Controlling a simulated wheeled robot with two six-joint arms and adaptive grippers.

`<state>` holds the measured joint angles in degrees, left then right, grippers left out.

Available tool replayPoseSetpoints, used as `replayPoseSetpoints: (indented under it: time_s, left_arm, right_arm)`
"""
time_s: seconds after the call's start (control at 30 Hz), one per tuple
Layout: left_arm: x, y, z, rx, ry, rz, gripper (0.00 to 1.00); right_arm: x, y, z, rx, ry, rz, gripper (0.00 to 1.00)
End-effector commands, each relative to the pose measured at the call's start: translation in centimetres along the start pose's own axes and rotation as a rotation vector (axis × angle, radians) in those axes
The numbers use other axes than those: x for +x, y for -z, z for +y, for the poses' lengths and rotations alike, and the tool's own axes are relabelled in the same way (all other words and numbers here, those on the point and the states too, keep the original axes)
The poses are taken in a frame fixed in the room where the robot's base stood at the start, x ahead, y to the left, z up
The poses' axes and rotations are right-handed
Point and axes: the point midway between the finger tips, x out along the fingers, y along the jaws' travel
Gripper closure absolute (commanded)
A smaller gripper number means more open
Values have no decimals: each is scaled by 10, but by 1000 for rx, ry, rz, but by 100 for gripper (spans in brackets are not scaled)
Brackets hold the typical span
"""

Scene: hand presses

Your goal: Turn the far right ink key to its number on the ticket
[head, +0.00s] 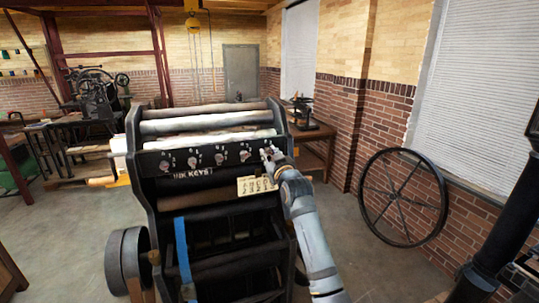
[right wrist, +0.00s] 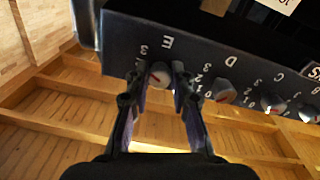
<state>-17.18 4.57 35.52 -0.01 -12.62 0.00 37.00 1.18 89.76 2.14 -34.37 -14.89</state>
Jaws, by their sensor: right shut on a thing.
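The far right ink key, marked E, sits at the right end of a dark panel (head: 205,158) lettered INK KEYS. In the right wrist view the round, pale key E (right wrist: 160,75) is between the two fingertips of my right gripper (right wrist: 164,76), which is shut on it. A red mark shows on its face, but I cannot tell which number it points to. In the head view my right gripper (head: 270,155) covers this key. The ticket (head: 257,185) hangs below the panel's right end; its writing is too small to read. My left gripper is not in view.
Key D (right wrist: 223,91) is close beside key E, with key C (right wrist: 272,103) farther along. The press's side frame (head: 280,125) stands just right of the panel. A large spoked wheel (head: 403,197) leans by the brick wall. The floor between is clear.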

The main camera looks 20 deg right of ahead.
Motion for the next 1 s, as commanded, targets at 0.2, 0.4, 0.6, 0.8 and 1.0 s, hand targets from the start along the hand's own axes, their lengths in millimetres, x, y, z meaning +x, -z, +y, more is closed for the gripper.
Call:
replayPoseSetpoints:
  time_s: [0.2, 0.4, 0.6, 0.8, 1.0]
  left_arm:
    - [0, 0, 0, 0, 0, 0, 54]
    - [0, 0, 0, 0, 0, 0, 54]
    - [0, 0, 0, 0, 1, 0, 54]
    - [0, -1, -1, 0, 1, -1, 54]
    - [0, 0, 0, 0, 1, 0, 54]
  right_arm:
    - [0, -2, -1, 1, 1, -4, 73]
    - [0, -1, 0, 0, 1, -2, 54]
    - [0, -1, 0, 0, 1, -1, 54]
    - [-19, -1, 0, -1, 0, -1, 54]
    - [-67, -2, 0, -1, 0, -1, 54]
